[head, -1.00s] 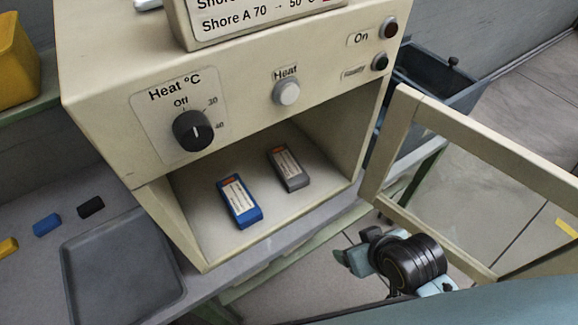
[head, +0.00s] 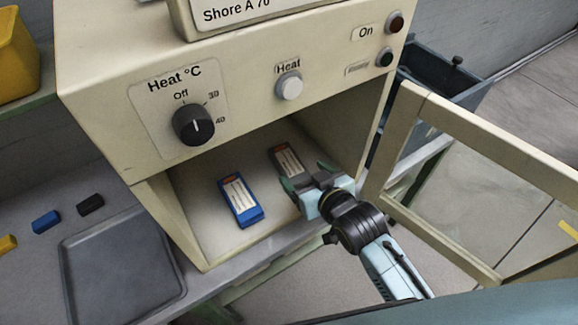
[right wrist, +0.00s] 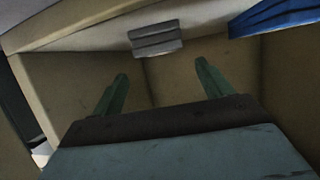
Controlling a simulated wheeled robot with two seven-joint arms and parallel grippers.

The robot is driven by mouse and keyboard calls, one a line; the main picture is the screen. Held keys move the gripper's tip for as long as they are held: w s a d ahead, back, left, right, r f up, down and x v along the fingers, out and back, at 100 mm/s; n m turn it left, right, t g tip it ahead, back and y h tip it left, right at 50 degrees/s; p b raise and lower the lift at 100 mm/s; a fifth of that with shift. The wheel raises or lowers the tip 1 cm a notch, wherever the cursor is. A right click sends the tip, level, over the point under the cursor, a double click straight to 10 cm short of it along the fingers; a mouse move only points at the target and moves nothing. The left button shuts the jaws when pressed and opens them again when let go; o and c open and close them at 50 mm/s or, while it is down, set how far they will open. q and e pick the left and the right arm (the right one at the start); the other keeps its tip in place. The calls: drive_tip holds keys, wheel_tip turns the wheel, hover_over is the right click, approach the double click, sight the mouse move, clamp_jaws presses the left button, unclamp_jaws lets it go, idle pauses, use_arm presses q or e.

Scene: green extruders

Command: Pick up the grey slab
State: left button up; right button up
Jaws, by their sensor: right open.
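The grey slab (head: 287,158), with a white and orange label, lies on the floor of the open heating chamber, to the right of the blue slab (head: 238,202). My right gripper (head: 305,178) is open and empty at the chamber mouth, just in front of the grey slab, whose near end it partly hides. In the right wrist view the grey slab (right wrist: 156,40) lies ahead of the two green fingertips (right wrist: 162,72), roughly in line with the gap between them and apart from them. My left gripper is not in view.
The heater cabinet (head: 130,120) has walls on both sides of the chamber. Its framed door (head: 480,190) stands open on the right, close to my right arm. The blue slab also shows in the right wrist view (right wrist: 275,18). A grey tray (head: 125,265) lies at left.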

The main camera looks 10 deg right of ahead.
sight(289, 162)
drive_tip(key=x, duration=0.2)
drive_tip(key=shift+w+a+f, duration=0.1)
drive_tip(key=shift+w+f, duration=0.05)
drive_tip(key=shift+w, duration=0.05)
drive_tip(key=b+x, duration=0.1)
drive_tip(key=x, duration=0.3)
drive_tip(key=shift+w+a+f, duration=0.15)
drive_tip(key=shift+a+f, duration=0.05)
drive_tip(key=shift+w+a, duration=0.1)
drive_tip(key=shift+w, duration=0.15)
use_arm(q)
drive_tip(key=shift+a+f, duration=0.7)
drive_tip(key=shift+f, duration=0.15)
use_arm(e)
drive_tip(key=c, duration=1.2)
